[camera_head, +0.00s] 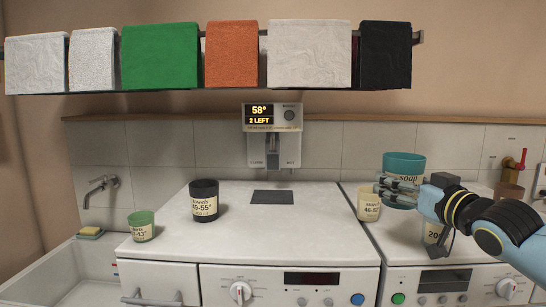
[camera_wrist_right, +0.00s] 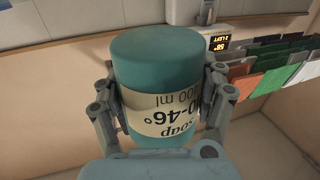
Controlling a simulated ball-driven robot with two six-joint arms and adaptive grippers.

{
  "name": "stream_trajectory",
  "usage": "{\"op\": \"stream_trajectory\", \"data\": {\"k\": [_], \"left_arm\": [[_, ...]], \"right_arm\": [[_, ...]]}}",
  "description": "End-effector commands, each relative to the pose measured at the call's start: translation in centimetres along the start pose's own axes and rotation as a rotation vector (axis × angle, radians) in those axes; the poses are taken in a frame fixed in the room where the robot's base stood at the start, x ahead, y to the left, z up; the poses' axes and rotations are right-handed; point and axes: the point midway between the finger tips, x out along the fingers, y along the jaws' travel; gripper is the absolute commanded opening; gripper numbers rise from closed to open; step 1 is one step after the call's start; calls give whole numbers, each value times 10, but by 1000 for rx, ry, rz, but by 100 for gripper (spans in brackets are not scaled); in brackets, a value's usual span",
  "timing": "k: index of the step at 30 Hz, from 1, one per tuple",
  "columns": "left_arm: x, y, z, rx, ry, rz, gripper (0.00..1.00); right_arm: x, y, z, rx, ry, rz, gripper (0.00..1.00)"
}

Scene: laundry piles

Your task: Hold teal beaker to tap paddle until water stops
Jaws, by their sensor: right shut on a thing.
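The teal beaker (camera_head: 404,163), with a cream label reading "soap", is upright at the right in the head view, over the right machine's top. My right gripper (camera_head: 400,190) is shut around its sides. The tap unit (camera_head: 272,118) on the back wall shows 58° and "2 LEFT". Its grey paddle (camera_head: 272,160) hangs below, apart from the beaker. My left gripper is not in view.
A black beaker (camera_head: 204,205) and a green beaker (camera_head: 141,230) stand on the left machine. A cream-labelled beaker (camera_head: 368,207) is close left of my right gripper; another (camera_head: 433,233) is partly behind my arm. A dark pad (camera_head: 272,197) lies below the tap. Towels hang above.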

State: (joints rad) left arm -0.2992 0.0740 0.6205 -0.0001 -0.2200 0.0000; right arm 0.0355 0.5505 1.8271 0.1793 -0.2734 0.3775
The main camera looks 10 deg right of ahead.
Motion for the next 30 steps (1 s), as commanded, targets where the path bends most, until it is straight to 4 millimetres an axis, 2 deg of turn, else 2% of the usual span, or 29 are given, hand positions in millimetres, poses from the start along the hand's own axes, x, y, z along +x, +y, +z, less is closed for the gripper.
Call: {"op": "stream_trajectory", "data": {"k": [30], "left_arm": [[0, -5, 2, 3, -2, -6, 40]], "right_arm": [[-103, -32, -33, -3, -2, -3, 42]]}}
